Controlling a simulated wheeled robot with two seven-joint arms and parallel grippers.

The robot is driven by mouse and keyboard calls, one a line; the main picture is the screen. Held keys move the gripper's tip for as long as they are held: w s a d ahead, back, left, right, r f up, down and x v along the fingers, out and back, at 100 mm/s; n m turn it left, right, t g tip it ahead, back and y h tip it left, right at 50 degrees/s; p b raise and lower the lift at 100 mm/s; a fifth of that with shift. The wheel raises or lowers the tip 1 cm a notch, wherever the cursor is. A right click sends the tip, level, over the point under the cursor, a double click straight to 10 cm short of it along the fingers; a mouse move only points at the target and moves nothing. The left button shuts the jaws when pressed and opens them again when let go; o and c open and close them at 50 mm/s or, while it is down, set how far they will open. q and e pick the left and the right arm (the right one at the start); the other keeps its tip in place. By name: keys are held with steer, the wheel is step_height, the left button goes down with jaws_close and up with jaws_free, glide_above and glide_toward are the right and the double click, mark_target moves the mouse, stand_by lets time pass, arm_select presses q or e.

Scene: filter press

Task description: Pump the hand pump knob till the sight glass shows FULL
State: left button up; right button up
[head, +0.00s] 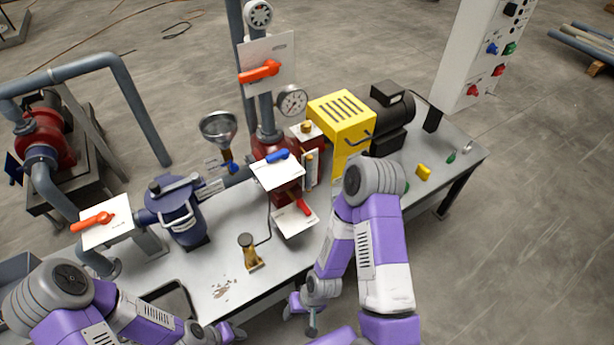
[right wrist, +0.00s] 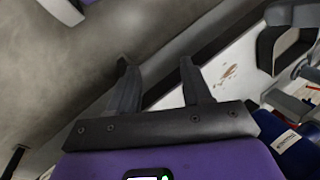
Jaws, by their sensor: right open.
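The hand pump (head: 253,262) is a small brass-coloured unit on the bench top, with a dark round knob (head: 246,240) on its upright stem. A thin dark line runs from it toward the red valve body. A narrow upright gauge (head: 311,166), possibly the sight glass, stands right of the white plates; its reading is too small to tell. My right gripper (head: 303,312) is low at the bench's front edge, right of and nearer than the pump, apart from it. Its fingers are spread and empty in the right wrist view (right wrist: 159,75). My left gripper (head: 228,332) is at the bottom edge, partly cut off.
The bench (head: 228,215) carries a blue strainer pot (head: 182,218), a funnel (head: 218,127), a dial gauge (head: 292,101) and a yellow housing (head: 342,118). A dark tray (head: 172,298) lies front left. A red-handled valve plate (head: 294,218) is right of the pump.

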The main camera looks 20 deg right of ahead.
steer(key=shift+c, duration=0.3)
jaws_close()
stand_by(1.3)
